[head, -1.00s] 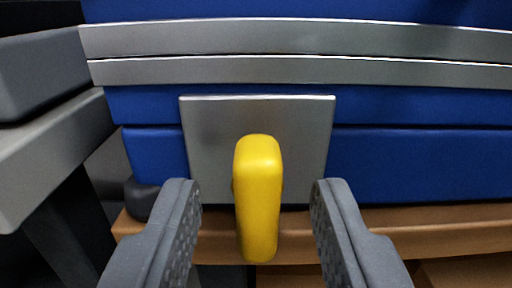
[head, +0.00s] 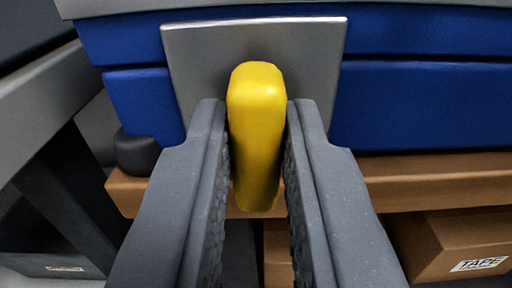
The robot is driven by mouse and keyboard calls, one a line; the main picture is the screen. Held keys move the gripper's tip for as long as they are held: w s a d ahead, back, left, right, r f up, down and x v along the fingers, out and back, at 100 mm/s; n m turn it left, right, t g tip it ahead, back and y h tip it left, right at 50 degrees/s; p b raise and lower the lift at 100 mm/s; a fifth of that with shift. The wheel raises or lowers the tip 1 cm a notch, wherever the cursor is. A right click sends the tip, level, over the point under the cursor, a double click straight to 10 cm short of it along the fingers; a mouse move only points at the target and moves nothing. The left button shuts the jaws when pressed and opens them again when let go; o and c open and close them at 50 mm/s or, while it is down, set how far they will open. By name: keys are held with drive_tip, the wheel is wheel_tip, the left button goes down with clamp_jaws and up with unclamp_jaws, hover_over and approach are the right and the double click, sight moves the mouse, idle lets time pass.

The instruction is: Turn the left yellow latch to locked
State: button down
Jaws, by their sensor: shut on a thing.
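The yellow latch (head: 257,125) is an upright, rounded handle in front of a grey metal plate (head: 195,60) on the front of a blue case (head: 430,105). Its long side runs up and down in the picture. My gripper (head: 257,112) has one finger on each side of the latch and is shut on it. The latch's upper end stands above the fingertips. Its lower part shows between the fingers.
The blue case rests on a brown wooden shelf (head: 430,178). A cardboard box marked TAPE (head: 450,240) is below at the right. A black rounded foot (head: 140,152) and a grey frame (head: 50,100) stand close at the left.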

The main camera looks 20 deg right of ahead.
drive_tip(key=m+b, duration=0.1)
drive_tip(key=m, duration=0.3)
drive_tip(key=shift+m, duration=0.3)
drive_tip(key=m+b, duration=0.1)
drive_tip(key=m, duration=0.1)
drive_tip(key=m+b, duration=0.1)
drive_tip(key=m, duration=0.1)
drive_tip(key=shift+d+f+b, duration=0.2)
drive_tip(key=shift+b, duration=0.2)
drive_tip(key=m+b, duration=0.1)
drive_tip(key=m, duration=0.1)
drive_tip(key=m+b, duration=0.3)
drive_tip(key=b, duration=0.1)
drive_tip(key=shift+s+d+f+m, duration=0.1)
drive_tip(key=shift+f+m, duration=0.15)
drive_tip(key=shift+m, duration=0.15)
drive_tip(key=m+b, duration=0.3)
drive_tip(key=shift+d, duration=0.1)
drive_tip(key=c, duration=1.5)
unclamp_jaws()
drive_tip(key=shift+o, duration=0.5)
drive_tip(key=shift+r, duration=0.1)
